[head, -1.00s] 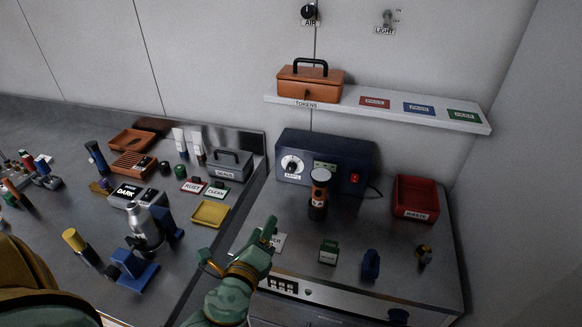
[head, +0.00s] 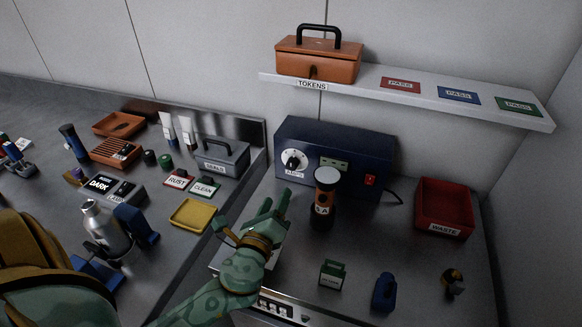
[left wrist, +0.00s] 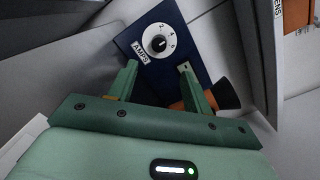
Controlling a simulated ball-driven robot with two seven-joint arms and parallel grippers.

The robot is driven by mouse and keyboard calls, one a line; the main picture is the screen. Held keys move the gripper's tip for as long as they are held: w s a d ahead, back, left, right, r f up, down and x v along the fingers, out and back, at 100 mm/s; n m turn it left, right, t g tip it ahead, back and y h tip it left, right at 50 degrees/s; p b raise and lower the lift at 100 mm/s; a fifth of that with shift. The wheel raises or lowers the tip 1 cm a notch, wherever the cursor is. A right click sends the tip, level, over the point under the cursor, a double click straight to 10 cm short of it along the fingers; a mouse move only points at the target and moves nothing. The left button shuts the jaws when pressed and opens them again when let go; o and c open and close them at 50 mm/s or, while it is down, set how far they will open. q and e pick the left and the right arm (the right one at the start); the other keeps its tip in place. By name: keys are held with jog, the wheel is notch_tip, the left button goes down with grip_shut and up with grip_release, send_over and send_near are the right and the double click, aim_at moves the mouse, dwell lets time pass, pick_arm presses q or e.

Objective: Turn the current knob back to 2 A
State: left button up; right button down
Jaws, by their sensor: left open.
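The current knob (head: 292,161) is a small black knob on a white dial marked AMPS, at the left of the dark blue power supply's front (head: 345,165). In the left wrist view the knob (left wrist: 158,44) lies ahead, beyond the fingers, with numbers around it; I cannot read its setting surely. My left gripper (head: 256,212) is open and empty, in front of and below the knob, apart from it. Its two green fingers (left wrist: 157,82) stand apart in the left wrist view. My right gripper is not in view.
An orange and black cylinder (head: 325,200) stands close in front of the power supply, right of my gripper. A red waste bin (head: 445,207) is to the right. A shelf (head: 520,118) with an orange box (head: 318,60) is above. A yellow tray (head: 193,215) lies left.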

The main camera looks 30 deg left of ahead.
aim_at(291, 167)
pick_arm(q)
jog(key=x, duration=1.2)
jog(key=shift+w+a+f, duration=0.1)
jog(key=shift+w, duration=0.15)
jog(key=c, duration=1)
